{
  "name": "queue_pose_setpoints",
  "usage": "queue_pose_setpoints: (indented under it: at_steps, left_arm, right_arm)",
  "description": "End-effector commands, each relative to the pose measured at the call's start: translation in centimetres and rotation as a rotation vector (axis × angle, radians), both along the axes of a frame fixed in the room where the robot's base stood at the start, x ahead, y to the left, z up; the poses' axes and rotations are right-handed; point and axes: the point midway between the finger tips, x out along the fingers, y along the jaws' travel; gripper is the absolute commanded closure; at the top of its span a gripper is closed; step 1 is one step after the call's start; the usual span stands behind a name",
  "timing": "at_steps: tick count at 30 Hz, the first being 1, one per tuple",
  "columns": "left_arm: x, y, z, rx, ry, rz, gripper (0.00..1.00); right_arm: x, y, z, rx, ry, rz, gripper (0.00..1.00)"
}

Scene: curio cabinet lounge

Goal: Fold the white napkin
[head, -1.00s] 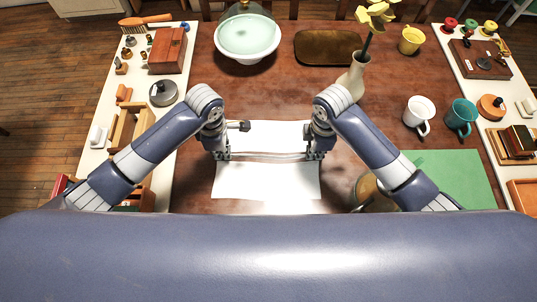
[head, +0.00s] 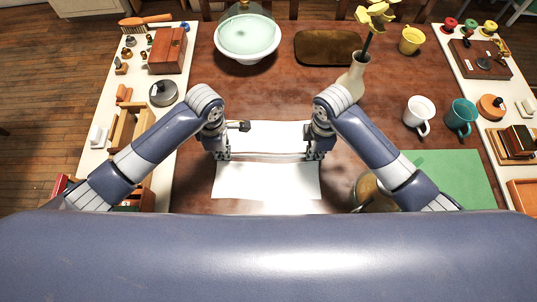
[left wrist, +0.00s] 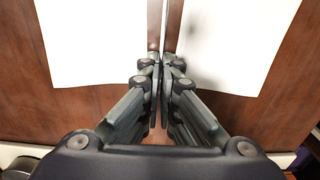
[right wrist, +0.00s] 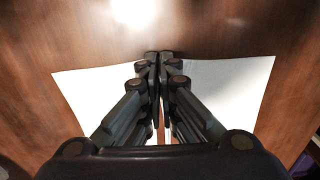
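The white napkin (head: 268,182) lies on the brown table in front of me, with a raised ridge running across it between my two grippers. My left gripper (head: 222,156) is at the ridge's left end. In the left wrist view its fingers (left wrist: 161,62) are closed together on a thin upright edge of the napkin (left wrist: 225,45). My right gripper (head: 314,156) is at the right end. In the right wrist view its fingers (right wrist: 159,56) are closed together on the ridge, with napkin (right wrist: 225,90) on both sides. The cloth between the fingertips is mostly hidden.
A vase with yellow flowers (head: 354,78) stands behind my right arm. A glass-domed stand (head: 248,58) and a brown tray (head: 315,60) are at the back. A white mug (head: 418,112), a teal mug (head: 460,115) and a green mat (head: 460,172) are at right. Cluttered white side surfaces flank the table.

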Motion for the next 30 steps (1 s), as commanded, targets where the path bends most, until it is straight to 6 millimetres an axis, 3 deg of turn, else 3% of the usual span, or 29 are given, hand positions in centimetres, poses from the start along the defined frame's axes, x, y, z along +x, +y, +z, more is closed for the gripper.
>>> queue_pose_setpoints:
  at_steps: [14, 30]
  left_arm:
    - [0.0, 0.0, 0.3, 0.001, 0.001, 0.0, 1.0]
    - [0.0, 0.0, 4.2, 0.001, 0.0, 0.001, 1.0]
  right_arm:
    - [-0.1, 0.0, 0.3, -0.001, 0.002, 0.0, 1.0]
    - [-0.1, 0.0, 4.2, -0.001, 0.001, 0.0, 1.0]
